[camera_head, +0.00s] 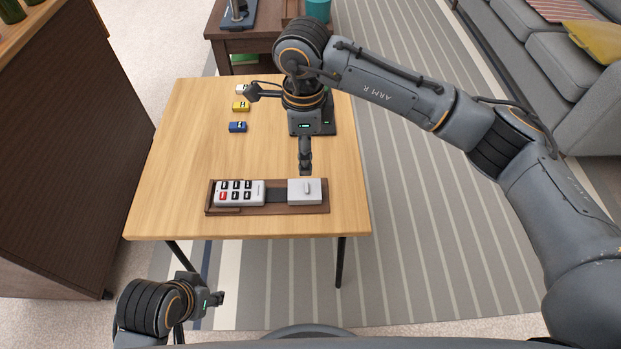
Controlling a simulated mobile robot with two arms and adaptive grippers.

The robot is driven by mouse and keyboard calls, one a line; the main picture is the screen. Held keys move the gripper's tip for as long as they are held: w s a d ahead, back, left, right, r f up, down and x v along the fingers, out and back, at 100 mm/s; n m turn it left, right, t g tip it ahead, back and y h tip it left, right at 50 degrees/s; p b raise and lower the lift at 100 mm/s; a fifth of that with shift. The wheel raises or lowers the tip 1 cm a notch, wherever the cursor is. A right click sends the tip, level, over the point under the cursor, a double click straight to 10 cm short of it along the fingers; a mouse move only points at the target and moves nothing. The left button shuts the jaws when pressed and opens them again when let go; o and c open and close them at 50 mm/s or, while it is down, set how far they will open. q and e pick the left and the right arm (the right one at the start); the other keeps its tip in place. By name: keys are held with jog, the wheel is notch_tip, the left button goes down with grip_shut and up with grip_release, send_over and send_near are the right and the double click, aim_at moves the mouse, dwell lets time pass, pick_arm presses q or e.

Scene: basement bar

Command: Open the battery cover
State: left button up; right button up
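A wooden tray (222,209) lies near the front edge of the wooden table. On its left is a white keypad-like unit (257,193) with several dark buttons and one red one. On its right is a light grey cover (297,194) with a small raised tab, which looks closed; a dark strip lies between the two. My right gripper (305,170) points down just behind the cover and appears apart from it. Its fingers are seen edge-on, so its opening is unclear. My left gripper (219,298) is low in front of the table, off its edge, too small to judge.
The table's left and middle (190,160) are clear. A dark cabinet (75,150) stands left, a grey sofa (565,70) at right.

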aim_at(307, 187)
notch_tip(307, 187, down, 10)
jog(key=shift+d+f+b, duration=0.1)
jog(key=shift+f+b, duration=0.1)
jog(key=shift+b, duration=0.45)
grip_shut()
